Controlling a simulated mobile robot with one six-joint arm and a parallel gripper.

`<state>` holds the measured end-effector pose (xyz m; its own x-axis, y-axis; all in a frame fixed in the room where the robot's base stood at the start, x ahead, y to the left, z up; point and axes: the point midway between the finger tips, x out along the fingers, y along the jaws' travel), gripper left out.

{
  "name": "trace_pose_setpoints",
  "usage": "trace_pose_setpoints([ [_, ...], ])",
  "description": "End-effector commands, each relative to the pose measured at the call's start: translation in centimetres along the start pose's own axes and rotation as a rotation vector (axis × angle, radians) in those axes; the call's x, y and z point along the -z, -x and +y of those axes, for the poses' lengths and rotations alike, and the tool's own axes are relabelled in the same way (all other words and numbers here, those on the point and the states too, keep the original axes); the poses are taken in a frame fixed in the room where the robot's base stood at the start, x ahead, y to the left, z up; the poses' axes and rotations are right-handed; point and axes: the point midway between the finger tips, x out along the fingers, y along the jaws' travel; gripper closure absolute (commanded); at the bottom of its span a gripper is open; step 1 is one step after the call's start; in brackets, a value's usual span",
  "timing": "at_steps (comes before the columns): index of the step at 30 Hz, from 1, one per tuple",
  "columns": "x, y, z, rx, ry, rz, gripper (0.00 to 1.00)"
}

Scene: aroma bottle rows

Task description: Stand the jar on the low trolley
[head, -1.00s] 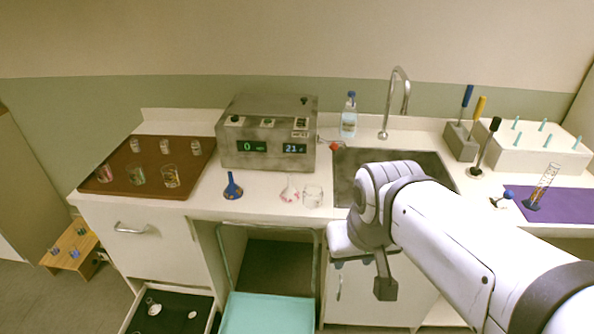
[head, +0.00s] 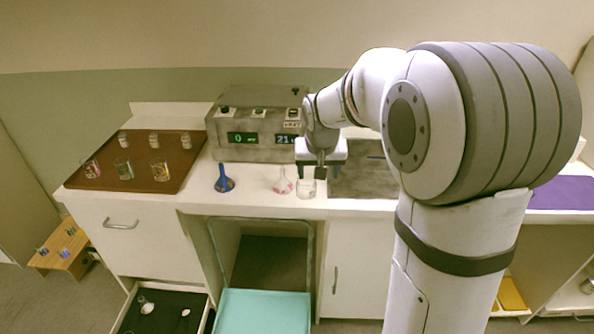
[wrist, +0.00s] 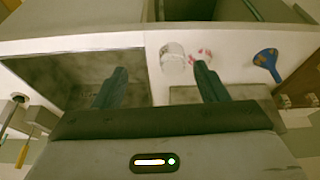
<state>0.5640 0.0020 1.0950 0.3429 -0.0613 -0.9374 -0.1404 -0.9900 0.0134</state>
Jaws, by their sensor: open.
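The clear glass jar (head: 306,189) stands upright on the counter's front edge, right of a pink-tinted flask (head: 283,183). It also shows in the wrist view (wrist: 173,60), between the two fingers and beyond their tips. My gripper (head: 321,172) is open and empty, above the counter close behind and right of the jar; whether it touches the jar cannot be told. In the wrist view my gripper (wrist: 160,78) has its fingers wide apart. The low trolley (head: 262,312) has a bare teal top and stands on the floor before the open bay under the counter.
A blue funnel-shaped vessel (head: 223,180) stands left of the flask. A grey metal device (head: 255,127) is behind them. The sink (head: 365,178) lies right of the jar. A brown tray (head: 180,176) holds several glasses. An open drawer (head: 160,318) is left of the trolley.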

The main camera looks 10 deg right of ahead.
Motion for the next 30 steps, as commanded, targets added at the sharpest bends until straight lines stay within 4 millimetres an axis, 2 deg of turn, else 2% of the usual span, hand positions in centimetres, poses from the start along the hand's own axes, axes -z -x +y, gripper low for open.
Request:
trace_pose_setpoints([
  [1, 1.3, -2.5, -0.4, -0.003, -0.007, -0.001, 0.33],
  [3, 3.2, -5.1, -1.0, -0.006, -0.019, 0.007, 0.33],
  [6, 5.3, -8.5, -1.6, -0.008, -0.034, 0.017, 0.33],
  [10, 7.1, -11.9, -2.3, -0.009, -0.048, 0.028, 0.33],
  [15, 8.2, -14.2, -2.7, -0.009, -0.058, 0.035, 0.33],
  [26, 8.6, -17.9, -2.7, -0.010, -0.059, 0.035, 0.33],
  [30, 8.9, -19.7, -2.5, -0.010, -0.059, 0.033, 0.33],
])
